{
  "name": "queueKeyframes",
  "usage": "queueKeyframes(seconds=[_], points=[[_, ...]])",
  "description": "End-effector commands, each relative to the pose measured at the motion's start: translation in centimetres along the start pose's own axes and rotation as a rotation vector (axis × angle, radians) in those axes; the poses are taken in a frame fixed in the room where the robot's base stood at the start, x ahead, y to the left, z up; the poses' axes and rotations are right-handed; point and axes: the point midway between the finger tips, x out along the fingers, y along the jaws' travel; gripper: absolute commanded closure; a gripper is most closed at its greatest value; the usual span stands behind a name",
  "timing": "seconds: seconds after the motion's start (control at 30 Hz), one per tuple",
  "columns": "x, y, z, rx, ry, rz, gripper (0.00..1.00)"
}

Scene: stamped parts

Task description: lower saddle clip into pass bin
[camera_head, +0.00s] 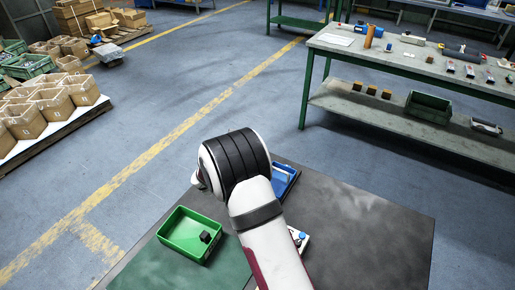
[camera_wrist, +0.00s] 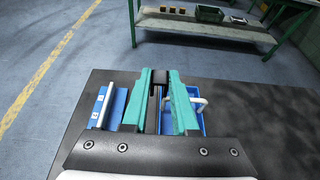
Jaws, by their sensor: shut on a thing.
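My gripper (camera_wrist: 161,78) shows in the wrist view with two teal fingers, shut on a small dark piece (camera_wrist: 157,91) between them. I take this piece to be the saddle clip; its shape is mostly hidden by the fingers. In the head view my arm hides the gripper and the held piece. A green bin (camera_head: 172,244) stands on the table at the lower left with a small dark block (camera_head: 205,237) inside. A blue bin (camera_head: 281,187) is partly hidden behind my arm. In the wrist view blue container parts (camera_wrist: 196,121) lie beyond and beside the fingers. No label tells which bin is the pass bin.
A white box with a blue button (camera_head: 299,238) sits right of my arm. The dark table (camera_head: 375,225) is bare on the right. A white U-shaped piece (camera_wrist: 205,105) and a white bar (camera_wrist: 104,103) show near the fingers. A workbench (camera_head: 400,62) stands farther back.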

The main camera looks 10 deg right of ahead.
Motion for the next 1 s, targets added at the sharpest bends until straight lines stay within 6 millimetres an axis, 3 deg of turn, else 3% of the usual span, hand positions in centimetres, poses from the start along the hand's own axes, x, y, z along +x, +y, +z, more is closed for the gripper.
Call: queueKeyframes(seconds=[0.1, 0.47, 1.0], points=[[-3.4, 0.8, -0.6, -0.001, -0.001, 0.005, 1.0], [-12.8, 2.7, -3.7, -0.002, 0.0, 0.005, 1.0], [-24.3, 5.3, -12.8, -0.004, -0.001, 0.003, 1.0]])
